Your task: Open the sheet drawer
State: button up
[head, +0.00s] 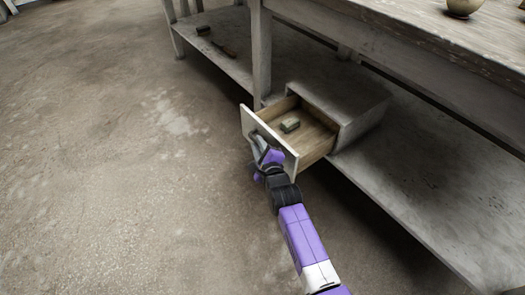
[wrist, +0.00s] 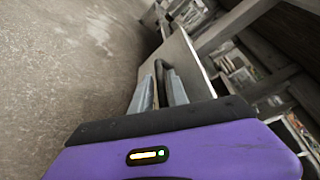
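The sheet drawer (head: 309,137) stands pulled well out of its grey cabinet (head: 345,97) in the head view, its wooden inside showing. Its pale front panel (head: 287,152) faces left. My gripper (head: 260,147) is at the outer side of this panel. In the wrist view, the two grey fingers of my gripper (wrist: 160,80) stand on either side of the dark drawer handle (wrist: 161,72) and look shut on it. The front panel also shows in the wrist view (wrist: 187,62).
A small greenish block (head: 290,125) lies inside the drawer. The cabinet sits on the low shelf (head: 420,190) of a worn table (head: 440,45). A table leg (head: 261,55) stands just behind the drawer. The concrete floor (head: 120,170) at left is clear.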

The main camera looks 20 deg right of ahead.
jog(key=p+v, duration=0.5)
jog(key=v, duration=0.1)
jog(key=shift+s+p, duration=0.25)
jog(key=shift+p, duration=0.15)
jog(key=shift+r, duration=0.1)
jog(key=shift+s, duration=0.15)
dwell(0.5)
